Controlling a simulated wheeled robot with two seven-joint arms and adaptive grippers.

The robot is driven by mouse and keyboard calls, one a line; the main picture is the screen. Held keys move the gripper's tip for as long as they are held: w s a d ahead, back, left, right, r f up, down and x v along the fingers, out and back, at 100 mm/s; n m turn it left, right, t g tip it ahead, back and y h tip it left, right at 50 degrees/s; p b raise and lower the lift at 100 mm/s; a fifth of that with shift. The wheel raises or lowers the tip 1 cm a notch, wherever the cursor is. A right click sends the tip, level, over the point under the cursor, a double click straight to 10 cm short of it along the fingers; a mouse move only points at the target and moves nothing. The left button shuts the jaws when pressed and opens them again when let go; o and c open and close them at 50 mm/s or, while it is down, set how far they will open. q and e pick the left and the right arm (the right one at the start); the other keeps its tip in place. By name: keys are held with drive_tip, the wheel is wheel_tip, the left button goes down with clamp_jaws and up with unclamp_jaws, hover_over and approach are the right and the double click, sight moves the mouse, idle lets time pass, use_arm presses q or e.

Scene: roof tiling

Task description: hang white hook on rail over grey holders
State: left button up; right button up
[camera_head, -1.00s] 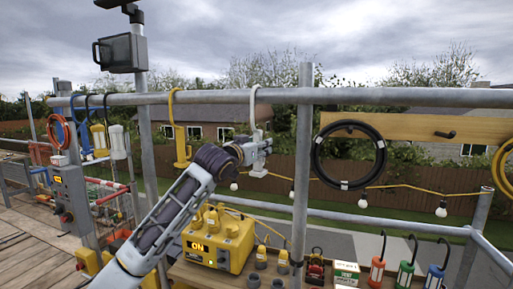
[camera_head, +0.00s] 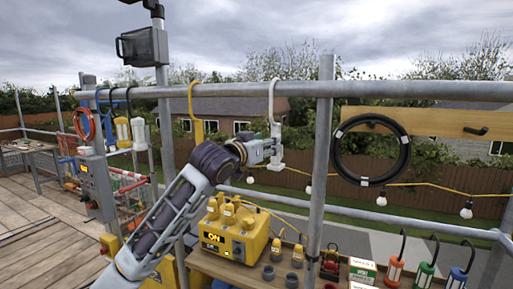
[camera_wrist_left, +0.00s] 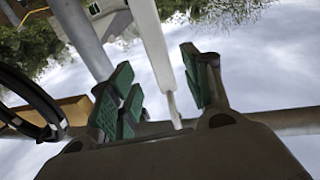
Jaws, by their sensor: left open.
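The white hook (camera_head: 272,100) hangs over the grey rail (camera_head: 400,90), its long shaft pointing down to a white block (camera_head: 276,161). In the left wrist view, its white shaft (camera_wrist_left: 150,40) passes between the fingers and thins toward the rail (camera_wrist_left: 290,121). My left gripper (camera_head: 268,148) is at the lower shaft, just above the block. It is open, with green pads on both sides of the shaft (camera_wrist_left: 165,85) and a gap to the right pad. Grey holders (camera_head: 268,272) stand on the table below the hook. My right gripper is not in view.
A yellow hook (camera_head: 192,105) hangs left of the white one. A grey post (camera_head: 321,160) and a black cable coil (camera_head: 338,150) are to the right. A yellow power box (camera_head: 235,238) and several lamps (camera_head: 425,275) stand on the table.

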use_arm(q)
drive_tip(key=shift+v, duration=2.6)
drive_tip(key=shift+f, duration=0.1)
